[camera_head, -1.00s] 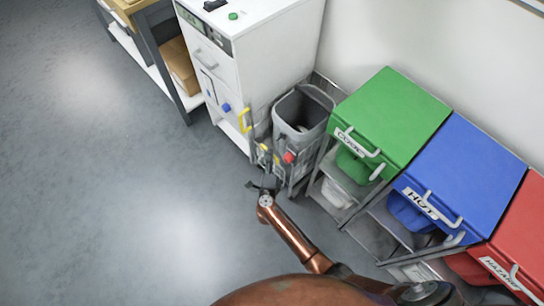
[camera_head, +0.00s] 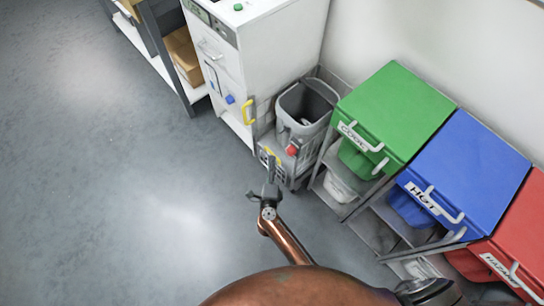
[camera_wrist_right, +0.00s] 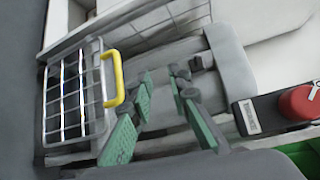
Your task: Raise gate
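A small wire-mesh gate (camera_wrist_right: 75,95) with a yellow handle (camera_wrist_right: 115,78) is at the left in the right wrist view. In the head view the gate (camera_head: 272,164) is low on the front of the grey unit beside the white cabinet. My right gripper (camera_wrist_right: 162,84) has green finger pads spread apart, with nothing between them. Its fingers are to the right of the yellow handle in the wrist view and appear apart from it. In the head view the gripper (camera_head: 263,191) is just in front of the unit. My left gripper is not in view.
A red knob (camera_wrist_right: 300,102) is at the right of the wrist view. A grey bin (camera_head: 304,107) stands on the unit. Green (camera_head: 395,110), blue (camera_head: 468,170) and red (camera_head: 520,225) lidded bins stand to the right. The floor (camera_head: 130,190) at the left is clear.

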